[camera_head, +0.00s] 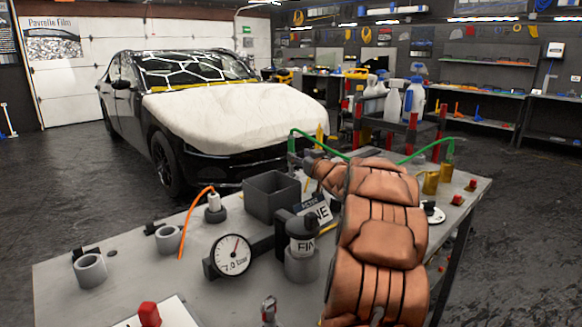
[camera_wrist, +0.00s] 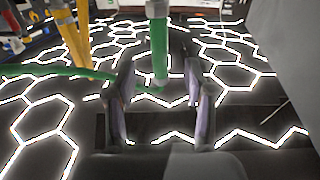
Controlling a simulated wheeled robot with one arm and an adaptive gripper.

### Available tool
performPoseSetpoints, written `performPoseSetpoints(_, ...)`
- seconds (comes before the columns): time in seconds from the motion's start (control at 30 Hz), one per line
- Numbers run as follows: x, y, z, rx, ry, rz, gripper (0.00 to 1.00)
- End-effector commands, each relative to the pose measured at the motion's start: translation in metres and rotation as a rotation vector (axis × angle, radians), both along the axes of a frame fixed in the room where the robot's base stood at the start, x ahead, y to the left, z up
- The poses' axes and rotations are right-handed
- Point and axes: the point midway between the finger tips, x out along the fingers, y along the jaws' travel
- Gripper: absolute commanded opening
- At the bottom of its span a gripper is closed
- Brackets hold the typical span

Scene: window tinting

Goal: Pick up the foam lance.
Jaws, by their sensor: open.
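No part is clearly marked as the foam lance; a thin green bent tube (camera_head: 318,144) beside my gripper is the likeliest match. In the wrist view a green upright rod (camera_wrist: 159,42) stands just beyond and between my fingertips, and a green branch runs left from its foot. My gripper (camera_wrist: 158,100) is open, with one finger on each side and nothing clasped. In the head view my gripper (camera_head: 302,160) is small and dark above the workbench's far edge, partly hidden by my copper-coloured arm.
The grey workbench (camera_head: 120,285) holds a dark square bin (camera_head: 272,194), a pressure gauge (camera_head: 232,255) and several grey cups. A cart with spray bottles (camera_head: 392,103) stands behind. A car (camera_head: 225,115) is beyond. Yellow rods (camera_wrist: 72,42) stand left of my gripper.

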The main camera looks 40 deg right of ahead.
Motion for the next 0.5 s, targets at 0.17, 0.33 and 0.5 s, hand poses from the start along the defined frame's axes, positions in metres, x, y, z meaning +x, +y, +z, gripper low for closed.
performPoseSetpoints(0.17, 0.014, -0.003, 0.000, 0.000, 0.000, 0.002, 0.53)
performPoseSetpoints(0.33, 0.024, -0.007, 0.000, 0.000, 0.000, 0.001, 0.53)
performPoseSetpoints(0.5, 0.043, -0.014, -0.002, 0.001, 0.002, -0.001, 0.53)
